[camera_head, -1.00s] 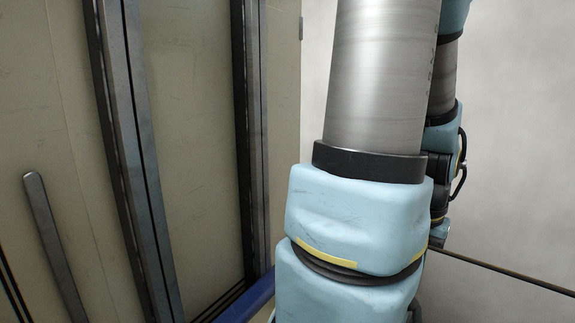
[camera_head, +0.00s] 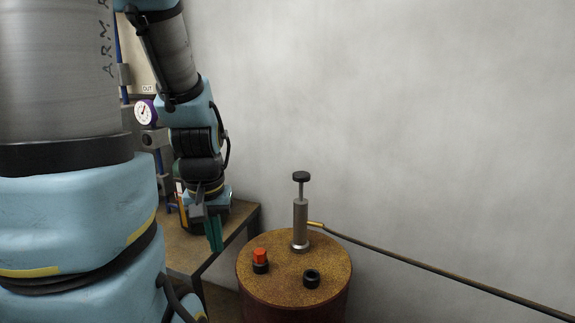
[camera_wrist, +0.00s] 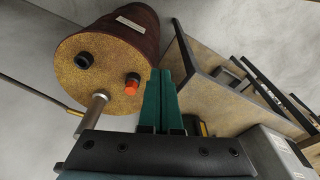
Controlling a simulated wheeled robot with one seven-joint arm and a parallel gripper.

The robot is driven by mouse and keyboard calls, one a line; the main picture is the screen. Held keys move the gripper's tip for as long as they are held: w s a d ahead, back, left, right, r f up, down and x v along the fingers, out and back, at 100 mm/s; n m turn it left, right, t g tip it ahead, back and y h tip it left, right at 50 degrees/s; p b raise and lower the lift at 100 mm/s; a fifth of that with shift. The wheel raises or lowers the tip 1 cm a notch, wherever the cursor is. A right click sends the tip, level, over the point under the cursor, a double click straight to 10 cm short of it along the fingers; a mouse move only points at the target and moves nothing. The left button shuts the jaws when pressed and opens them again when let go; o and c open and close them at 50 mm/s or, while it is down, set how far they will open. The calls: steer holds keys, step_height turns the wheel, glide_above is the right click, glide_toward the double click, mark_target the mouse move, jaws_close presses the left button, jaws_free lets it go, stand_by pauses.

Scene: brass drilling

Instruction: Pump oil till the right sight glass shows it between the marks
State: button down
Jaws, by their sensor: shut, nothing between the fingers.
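A hand pump (camera_head: 300,222) with a grey barrel and a black knob stands upright on a rusty drum (camera_head: 255,290). In the wrist view the pump (camera_wrist: 92,112) and the drum (camera_wrist: 70,45) lie up and left of my gripper. My gripper (camera_head: 216,236), with green fingers, is left of the drum and apart from it, by the edge of a bench. In the wrist view its fingers (camera_wrist: 161,85) are together with nothing between them. No sight glass can be made out in either view.
A red-capped fitting (camera_head: 260,260) and a black ring (camera_head: 311,278) sit on the drum top. A hose (camera_head: 440,270) runs right from the pump. A bench (camera_head: 190,250) stands left, with a round gauge (camera_head: 145,112) above it. The wall behind is bare.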

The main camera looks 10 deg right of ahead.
steer(key=w+d+r+m+t+p, duration=0.2)
steer(key=w+d+r+t+p, duration=0.3)
steer(key=w+r, duration=0.6)
steer(key=w+d+r+m+h+p, duration=0.1)
steer(key=w+d+r+h+p, duration=0.1)
steer(key=d, duration=0.4)
steer(key=w+d+r+m+h+p, duration=0.1)
steer(key=w+d+r+h+p, duration=0.1)
steer(key=d+r, duration=0.3)
steer(key=shift+w+d+t, duration=0.25)
steer(key=shift+d+t, duration=0.15)
steer(key=shift+d, duration=0.2)
steer(key=b, duration=0.8)
glide_toward(302, 172)
steer(key=w+f, duration=0.1)
steer(key=w+d, duration=0.1)
steer(key=w+d+f, duration=0.1)
steer(key=shift+w+f, duration=0.25)
steer(key=shift+f, duration=0.05)
steer(key=shift+a+f+b, duration=0.1)
steer(key=shift+f+b, duration=0.7)
steer(key=shift+f, duration=0.05)
